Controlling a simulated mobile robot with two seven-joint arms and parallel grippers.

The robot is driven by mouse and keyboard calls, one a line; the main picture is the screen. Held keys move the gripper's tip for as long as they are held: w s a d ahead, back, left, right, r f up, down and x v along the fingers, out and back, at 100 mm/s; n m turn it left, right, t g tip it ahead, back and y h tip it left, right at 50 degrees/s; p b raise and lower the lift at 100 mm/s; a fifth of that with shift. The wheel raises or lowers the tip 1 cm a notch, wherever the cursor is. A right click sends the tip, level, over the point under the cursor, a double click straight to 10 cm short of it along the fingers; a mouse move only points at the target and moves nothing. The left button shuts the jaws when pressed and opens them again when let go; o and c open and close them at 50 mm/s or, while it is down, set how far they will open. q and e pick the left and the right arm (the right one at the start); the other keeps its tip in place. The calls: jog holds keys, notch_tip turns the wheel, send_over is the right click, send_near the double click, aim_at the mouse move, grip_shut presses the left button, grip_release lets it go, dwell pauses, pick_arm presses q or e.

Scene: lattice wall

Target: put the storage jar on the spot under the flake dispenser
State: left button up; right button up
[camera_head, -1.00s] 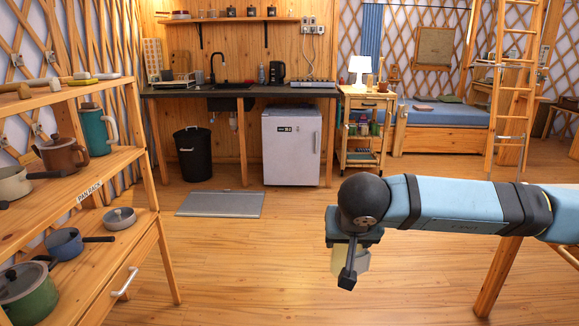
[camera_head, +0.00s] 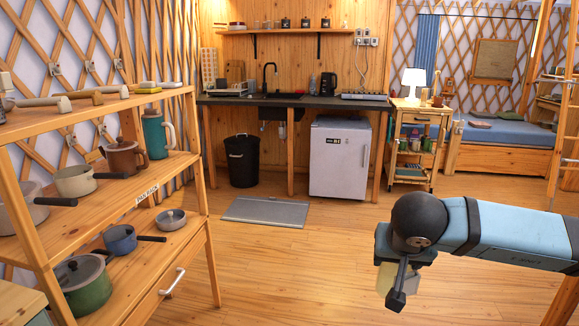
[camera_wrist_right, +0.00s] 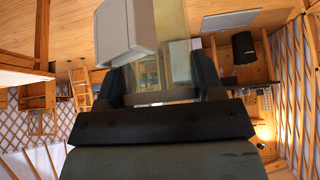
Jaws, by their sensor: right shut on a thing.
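My right gripper (camera_head: 398,284) hangs from the blue arm at the lower right of the head view, fingers pointing down. It is shut on a pale, yellowish, see-through thing, seemingly the storage jar (camera_head: 384,278), partly hidden behind the dark finger. The jar is held in the air over the open floor. In the right wrist view the see-through jar (camera_wrist_right: 178,62) shows between the dark fingers, beside a pale grey block that may be a fingertip pad. I cannot make out a flake dispenser or the spot under it. My left gripper is not in view.
A wooden pan rack (camera_head: 190,240) with pots and jugs stands close on the left. At the back are a dark counter (camera_head: 300,101), a white fridge (camera_head: 338,160), a black bin (camera_head: 241,162) and a wooden trolley (camera_head: 413,150). A grey mat (camera_head: 265,211) lies on otherwise clear floor.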

pick_arm(q)
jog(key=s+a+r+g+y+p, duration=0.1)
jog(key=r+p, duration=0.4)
jog(key=p, duration=1)
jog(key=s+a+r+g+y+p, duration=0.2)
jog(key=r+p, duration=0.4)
jog(key=p, duration=0.9)
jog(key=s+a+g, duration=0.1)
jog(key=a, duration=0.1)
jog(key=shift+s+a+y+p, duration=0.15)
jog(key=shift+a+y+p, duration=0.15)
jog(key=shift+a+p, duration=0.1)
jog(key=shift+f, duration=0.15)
